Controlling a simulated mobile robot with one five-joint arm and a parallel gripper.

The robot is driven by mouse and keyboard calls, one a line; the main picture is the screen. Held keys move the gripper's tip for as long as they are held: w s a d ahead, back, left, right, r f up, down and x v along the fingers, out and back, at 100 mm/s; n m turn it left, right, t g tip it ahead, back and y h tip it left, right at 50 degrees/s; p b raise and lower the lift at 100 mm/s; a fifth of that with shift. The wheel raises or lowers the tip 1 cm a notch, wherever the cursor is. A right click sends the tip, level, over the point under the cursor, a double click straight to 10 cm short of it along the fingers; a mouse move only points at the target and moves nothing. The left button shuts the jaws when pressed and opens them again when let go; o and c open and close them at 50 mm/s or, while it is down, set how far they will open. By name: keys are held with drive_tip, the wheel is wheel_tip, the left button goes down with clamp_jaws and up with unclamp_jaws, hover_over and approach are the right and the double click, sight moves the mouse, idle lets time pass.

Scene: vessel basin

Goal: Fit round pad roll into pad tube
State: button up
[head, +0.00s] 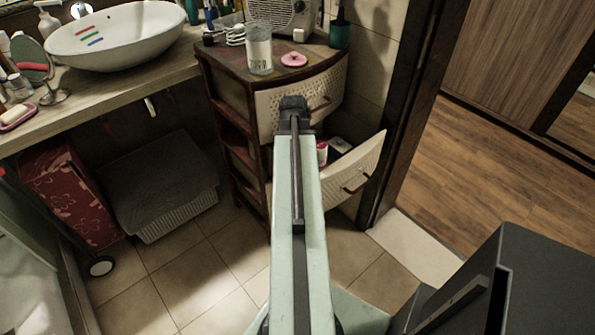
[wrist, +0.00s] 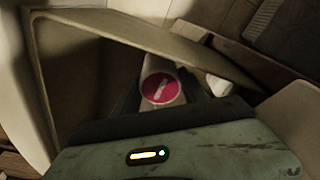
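A clear tube (head: 259,50) with whitish contents in its lower part stands upright on top of the drawer cabinet. A flat pink disc (head: 294,59) lies beside it to the right. In the open lower drawer is a small white cylinder with a red end (head: 322,150). In the wrist view its round red end (wrist: 161,88) bears a white bar. I cannot tell which of these is the pad roll. My gripper (wrist: 160,94) points into the drawer, its dark fingers apart on either side of the red end. Contact is not clear. In the head view my arm hides the gripper.
The open drawer (head: 361,172) juts out; its wall also shows in the wrist view (wrist: 135,32). A white item (wrist: 218,85) lies beside the red end. A radio (head: 281,15) and green container (head: 339,35) share the cabinet top. The basin (head: 115,36) is left.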

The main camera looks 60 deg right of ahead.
clamp_jaws()
drive_tip(key=shift+r, duration=0.15)
wheel_tip(320, 180, up, 18)
drive_tip(key=p, duration=1.8)
drive_tip(key=s+d, duration=2.9)
drive_tip(key=s, duration=0.5)
drive_tip(key=shift+d, duration=0.2)
